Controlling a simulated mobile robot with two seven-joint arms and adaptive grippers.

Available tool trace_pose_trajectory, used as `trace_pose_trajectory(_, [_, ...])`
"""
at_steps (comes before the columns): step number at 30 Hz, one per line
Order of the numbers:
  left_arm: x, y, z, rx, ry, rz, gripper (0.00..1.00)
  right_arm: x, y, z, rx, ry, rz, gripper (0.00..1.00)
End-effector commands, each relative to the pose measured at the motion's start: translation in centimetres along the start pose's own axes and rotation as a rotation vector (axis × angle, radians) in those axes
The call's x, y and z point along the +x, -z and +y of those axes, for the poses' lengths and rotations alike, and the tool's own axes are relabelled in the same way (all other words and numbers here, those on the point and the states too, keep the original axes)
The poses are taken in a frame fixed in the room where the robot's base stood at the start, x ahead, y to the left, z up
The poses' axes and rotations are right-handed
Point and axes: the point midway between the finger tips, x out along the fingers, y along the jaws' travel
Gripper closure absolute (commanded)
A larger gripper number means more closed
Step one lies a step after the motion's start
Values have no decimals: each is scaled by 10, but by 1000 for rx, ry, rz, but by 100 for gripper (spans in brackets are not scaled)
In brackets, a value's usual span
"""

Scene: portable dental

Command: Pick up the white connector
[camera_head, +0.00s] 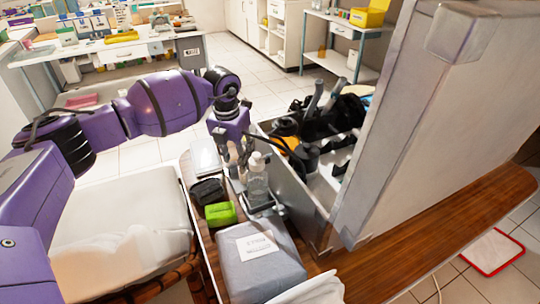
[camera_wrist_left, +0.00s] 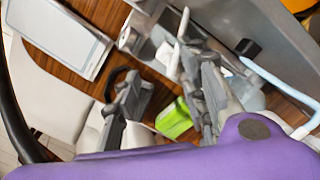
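My left gripper (camera_head: 236,158) reaches down over the wooden bench beside the open metal case. In the left wrist view its two dark fingers (camera_wrist_left: 165,92) stand apart, with no object clearly held between them. A small white piece (camera_wrist_left: 180,32) shows just beyond the fingers, close to the right one, and a white cylindrical piece (camera_wrist_left: 128,38) lies further left. I cannot tell for sure which is the white connector. In the head view, small pale pieces around the fingertips are too small to tell apart. My right gripper does not show.
A green block (camera_head: 220,213), a clear bottle (camera_head: 257,182) and a grey wrapped bundle (camera_head: 262,262) stand close to the gripper. The metal case (camera_head: 298,208) holds black equipment and walls off the right side. A light blue tube (camera_wrist_left: 270,78) runs at the right in the wrist view.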

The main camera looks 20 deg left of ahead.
Motion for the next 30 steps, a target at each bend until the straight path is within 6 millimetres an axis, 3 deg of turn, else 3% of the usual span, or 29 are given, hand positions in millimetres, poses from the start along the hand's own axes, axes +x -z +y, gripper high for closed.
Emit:
trace_pose_trajectory(9, [46, 0, -6, 1, 1, 6, 61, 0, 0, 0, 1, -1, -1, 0])
trace_pose_trajectory(16, [47, -1, -6, 1, 0, 4, 61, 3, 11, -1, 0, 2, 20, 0])
trace_pose_trajectory(25, [47, -1, -6, 1, 0, 4, 100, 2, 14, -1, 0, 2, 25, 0])
trace_pose_trajectory(30, [47, -1, -6, 1, 1, 4, 100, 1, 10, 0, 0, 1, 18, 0])
